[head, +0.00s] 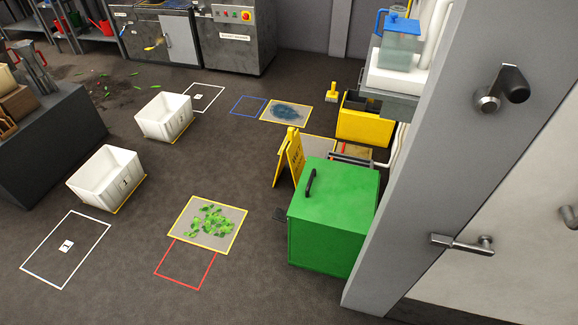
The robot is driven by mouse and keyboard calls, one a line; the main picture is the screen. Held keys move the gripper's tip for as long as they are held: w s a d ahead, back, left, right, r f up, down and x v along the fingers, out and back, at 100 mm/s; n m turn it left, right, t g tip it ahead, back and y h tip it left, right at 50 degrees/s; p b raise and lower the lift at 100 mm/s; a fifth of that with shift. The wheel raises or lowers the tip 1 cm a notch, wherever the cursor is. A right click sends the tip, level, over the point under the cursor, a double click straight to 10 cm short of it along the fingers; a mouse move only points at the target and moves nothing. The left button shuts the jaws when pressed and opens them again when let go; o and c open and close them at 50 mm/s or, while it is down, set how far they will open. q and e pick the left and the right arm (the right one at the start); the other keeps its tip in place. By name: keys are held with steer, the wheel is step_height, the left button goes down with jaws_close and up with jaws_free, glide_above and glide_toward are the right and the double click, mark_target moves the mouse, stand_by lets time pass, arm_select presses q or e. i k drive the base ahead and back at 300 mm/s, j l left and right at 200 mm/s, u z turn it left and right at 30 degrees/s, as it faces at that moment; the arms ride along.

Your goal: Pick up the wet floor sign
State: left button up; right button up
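The wet floor sign (295,152) is yellow and stands upright as an A-frame on the floor, right of the middle in the head view. It stands just behind the left part of a green box (333,215) with a black handle on top, which hides part of the sign's lower right side. Neither of my grippers is in the head view.
A yellow bin (364,123) stands behind the sign. White crates (105,174) and (165,115) stand left. A grey door frame (455,130) and door (520,210) fill the right. Green leaves (210,220) lie on a marked square. Open floor lies left of the sign.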

mark_target(293, 148)
steer(key=i+j+z, duration=0.1)
steer(key=z, duration=0.4)
steer(key=i+j+z, duration=0.2)
steer(key=j+z, duration=0.15)
steer(key=i+j+z, duration=0.1)
steer(key=j+z, duration=0.3)
steer(key=i+j+z, duration=0.1)
steer(key=j+z, duration=0.6)
steer(key=j, duration=0.2)
